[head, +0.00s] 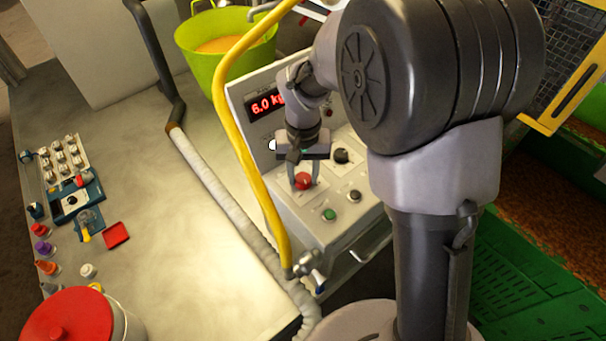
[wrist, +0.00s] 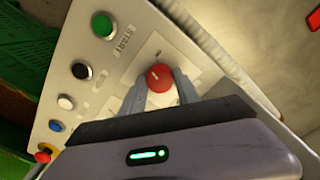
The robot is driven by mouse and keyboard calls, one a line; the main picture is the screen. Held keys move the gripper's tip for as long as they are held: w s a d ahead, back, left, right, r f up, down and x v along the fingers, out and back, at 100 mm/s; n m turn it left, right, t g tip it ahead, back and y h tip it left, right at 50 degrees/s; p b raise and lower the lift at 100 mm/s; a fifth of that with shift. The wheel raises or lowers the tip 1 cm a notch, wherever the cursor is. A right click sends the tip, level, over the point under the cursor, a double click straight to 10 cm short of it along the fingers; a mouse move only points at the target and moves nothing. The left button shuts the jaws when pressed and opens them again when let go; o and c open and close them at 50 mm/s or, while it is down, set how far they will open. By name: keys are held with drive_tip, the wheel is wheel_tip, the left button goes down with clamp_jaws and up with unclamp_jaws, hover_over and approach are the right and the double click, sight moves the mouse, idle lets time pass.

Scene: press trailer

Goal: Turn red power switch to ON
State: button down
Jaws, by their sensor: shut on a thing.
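The red power switch (head: 303,181) is a round red knob on the sloped face of a pale control box (head: 325,225). In the wrist view the red knob (wrist: 160,77) carries a short pale mark near its middle. My gripper (head: 303,176) reaches down to the knob, with one finger on each side of it. The gripper is shut on the knob, and its fingers (wrist: 160,88) also show in the wrist view. The labels around the knob are too small or blurred to read, so I cannot tell its setting.
A green START button (wrist: 102,25) and several other buttons share the panel. A red display (head: 266,106) reads about 6.0 kg. A yellow hose (head: 240,130) passes left of the box. A lime bucket (head: 222,45) stands behind, and a red-lidded pot (head: 70,318) stands front left.

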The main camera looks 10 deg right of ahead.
sight(303, 178)
drive_tip(key=m+b, duration=0.1)
drive_tip(key=m, duration=0.4)
drive_tip(key=shift+m, duration=0.3)
idle(0.4)
drive_tip(key=c, duration=0.9)
unclamp_jaws()
wheel_tip(303, 178, up, 18)
drive_tip(key=p, duration=0.5)
drive_tip(key=shift+f, duration=0.25)
